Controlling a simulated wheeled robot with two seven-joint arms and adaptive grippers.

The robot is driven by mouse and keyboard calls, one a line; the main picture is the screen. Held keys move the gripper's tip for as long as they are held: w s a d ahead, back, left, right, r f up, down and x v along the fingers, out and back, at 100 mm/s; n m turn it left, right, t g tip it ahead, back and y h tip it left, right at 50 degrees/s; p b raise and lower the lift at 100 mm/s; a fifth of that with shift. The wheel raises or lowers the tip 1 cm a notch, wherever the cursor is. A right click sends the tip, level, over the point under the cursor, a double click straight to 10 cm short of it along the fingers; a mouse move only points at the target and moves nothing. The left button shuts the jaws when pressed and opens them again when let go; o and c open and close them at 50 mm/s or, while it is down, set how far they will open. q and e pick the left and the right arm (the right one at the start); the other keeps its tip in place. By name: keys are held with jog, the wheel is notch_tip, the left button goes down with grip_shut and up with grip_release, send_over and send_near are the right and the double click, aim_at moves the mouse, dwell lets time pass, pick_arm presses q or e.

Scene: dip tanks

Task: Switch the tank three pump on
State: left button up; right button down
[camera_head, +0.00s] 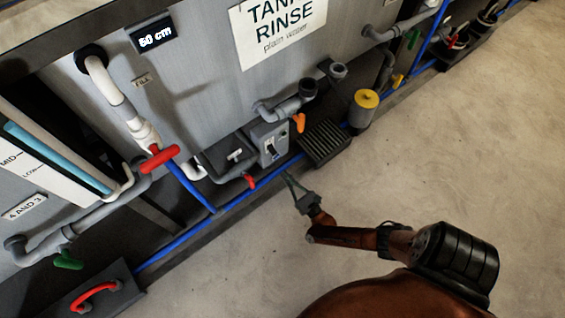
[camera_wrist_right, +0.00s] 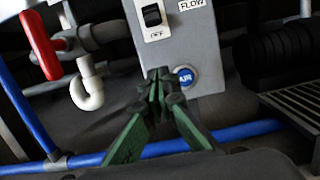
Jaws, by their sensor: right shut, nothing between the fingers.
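A grey pump box (camera_head: 268,140) stands at the foot of the tank whose sign (camera_head: 280,25) reads "RINSE plain water"; the tank's number is cut off. The box carries a small black rocker switch (camera_head: 270,149). In the right wrist view the switch (camera_wrist_right: 152,15) is at the top of the box (camera_wrist_right: 205,50), with "OFF" printed below it. I cannot tell which way it is set. My right gripper (camera_head: 287,176) is shut and empty, in front of the box. My left gripper is out of view.
A blue pipe (camera_wrist_right: 130,152) runs along the floor before the box. A red-handled valve (camera_head: 160,158) is to the left, with a smaller red lever (camera_head: 249,181) nearer. An orange lever (camera_head: 299,122), ribbed black block (camera_head: 325,142) and yellow-topped canister (camera_head: 362,108) are to the right. The floor (camera_head: 440,150) is clear.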

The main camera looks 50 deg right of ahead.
aim_at(269, 154)
jog(key=b+x, duration=0.1)
jog(key=x, duration=0.7)
jog(key=shift+w+d+b, duration=0.1)
jog(key=shift+w+b, duration=0.2)
jog(key=shift+w, duration=0.05)
jog(key=shift+s+r, duration=0.2)
jog(key=shift+r, duration=0.05)
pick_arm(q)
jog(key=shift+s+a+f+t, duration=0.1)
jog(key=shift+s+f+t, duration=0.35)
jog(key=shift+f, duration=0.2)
pick_arm(e)
jog(key=shift+s+r, duration=0.35)
jog(key=shift+r, duration=0.45)
jog(key=shift+s+r, duration=0.35)
jog(key=shift+r, duration=0.4)
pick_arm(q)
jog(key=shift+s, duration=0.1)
